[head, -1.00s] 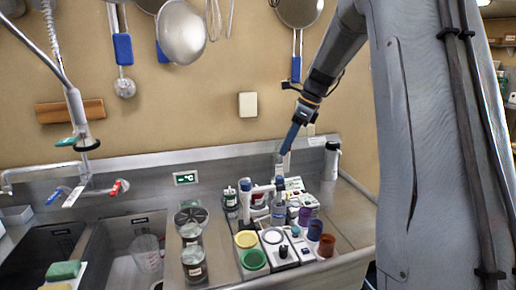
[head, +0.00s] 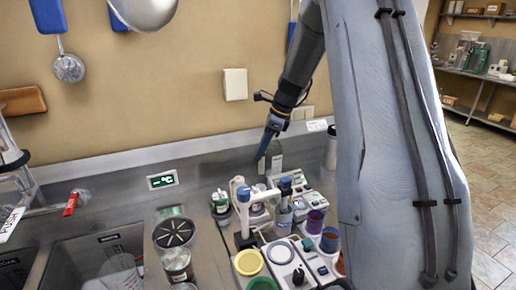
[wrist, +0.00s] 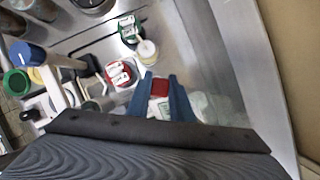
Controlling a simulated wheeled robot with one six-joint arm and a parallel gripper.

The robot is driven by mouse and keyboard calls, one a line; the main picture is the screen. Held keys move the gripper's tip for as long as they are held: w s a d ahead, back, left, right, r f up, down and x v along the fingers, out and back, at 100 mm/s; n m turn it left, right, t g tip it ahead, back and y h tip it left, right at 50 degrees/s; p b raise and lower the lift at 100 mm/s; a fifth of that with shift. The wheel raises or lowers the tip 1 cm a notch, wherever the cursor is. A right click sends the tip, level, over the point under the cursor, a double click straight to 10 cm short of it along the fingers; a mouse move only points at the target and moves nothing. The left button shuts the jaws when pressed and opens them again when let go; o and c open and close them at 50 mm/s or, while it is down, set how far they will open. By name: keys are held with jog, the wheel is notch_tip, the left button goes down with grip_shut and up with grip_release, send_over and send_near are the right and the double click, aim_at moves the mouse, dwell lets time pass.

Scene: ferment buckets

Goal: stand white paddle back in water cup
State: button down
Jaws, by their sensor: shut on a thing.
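My gripper (head: 264,154) has blue fingers and points down at the back of the steel counter, near the wall. In the wrist view its fingers (wrist: 163,92) stand a little apart. It is shut on a narrow pale piece, seemingly the white paddle (head: 261,166), which shows just below the fingertips in the head view. Most of the paddle is hidden. A pale, see-through shape (wrist: 205,106) lies right of the fingers in the wrist view; I cannot tell whether it is the water cup. I cannot pick out the water cup for sure in the head view.
Crowded bottles, cups and devices stand in front of my gripper, including a blue-capped clear bottle (head: 284,215), a purple cup (head: 314,221) and a yellow-lidded jar (head: 248,262). A sink (head: 100,262) is at left. A steel flask (head: 331,150) stands at right.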

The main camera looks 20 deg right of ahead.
jog(key=b, duration=0.4)
send_over(261, 174)
jog(key=shift+w+d+f, duration=0.1)
jog(key=shift+w+f, duration=0.05)
jog(key=shift+f, duration=1)
jog(key=shift+w+f, duration=0.1)
jog(key=shift+f, duration=1.05)
jog(key=shift+f+b, duration=0.8)
jog(key=shift+f, duration=2.15)
jog(key=c, duration=1.5)
grip_release()
jog(key=shift+o, duration=0.5)
jog(key=o, duration=0.4)
